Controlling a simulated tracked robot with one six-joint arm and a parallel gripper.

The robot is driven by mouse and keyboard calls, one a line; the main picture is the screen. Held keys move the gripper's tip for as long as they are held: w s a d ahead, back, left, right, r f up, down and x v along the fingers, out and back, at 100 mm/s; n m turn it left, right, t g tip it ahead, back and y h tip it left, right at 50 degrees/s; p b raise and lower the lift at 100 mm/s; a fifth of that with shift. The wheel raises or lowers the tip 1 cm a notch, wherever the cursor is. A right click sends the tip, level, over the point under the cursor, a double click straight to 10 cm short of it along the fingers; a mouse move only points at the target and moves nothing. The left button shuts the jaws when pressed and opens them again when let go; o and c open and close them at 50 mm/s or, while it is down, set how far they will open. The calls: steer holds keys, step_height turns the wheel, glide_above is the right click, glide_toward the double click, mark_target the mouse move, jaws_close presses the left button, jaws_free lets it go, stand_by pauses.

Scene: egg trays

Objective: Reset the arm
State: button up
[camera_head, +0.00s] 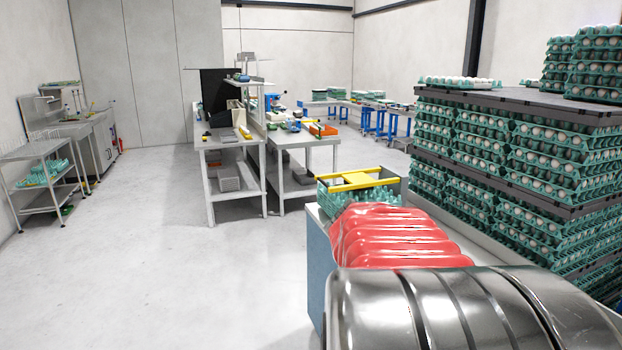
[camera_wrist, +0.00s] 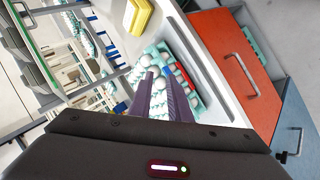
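My arm fills the lower right of the head view, with a red ribbed cover (camera_head: 395,240) and a shiny metal section (camera_head: 470,305). My gripper is hidden in the head view. In the wrist view, my gripper (camera_wrist: 160,78) shows two dark purple fingers with a narrow gap between them. They look open, and I make out nothing held. Beyond the fingertips is a teal egg tray (camera_wrist: 195,98) with white eggs and some blue and red pieces. I cannot tell how far the fingers are from it.
Tall stacks of teal egg trays (camera_head: 560,145) stand close on the right. A yellow-topped container (camera_head: 358,179) sits beyond the red cover. A grey workbench (camera_head: 228,138) stands at the middle back, and a shelf cart (camera_head: 40,175) at the left. The left floor (camera_head: 150,270) is clear.

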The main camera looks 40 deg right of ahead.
steer(key=w+a+f+n+t, duration=0.2)
steer(key=w+a+n+t, duration=0.3)
steer(key=w+a, duration=0.5)
steer(key=w+a+n+t+y, duration=0.2)
steer(key=a+n, duration=0.1)
steer(key=a, duration=0.6)
steer(key=w+a+n+t+y, duration=0.2)
steer(key=a+n+t, duration=0.1)
steer(key=a, duration=0.7)
steer(key=w+a+f+n+t+y, duration=0.1)
steer(key=w+a+n+t, duration=0.1)
steer(key=a, duration=0.8)
steer(key=shift+w+a+n+t+y, duration=0.2)
steer(key=shift+n+t+y, duration=0.3)
steer(key=shift+n, duration=0.6)
steer(key=shift+o, duration=0.5)
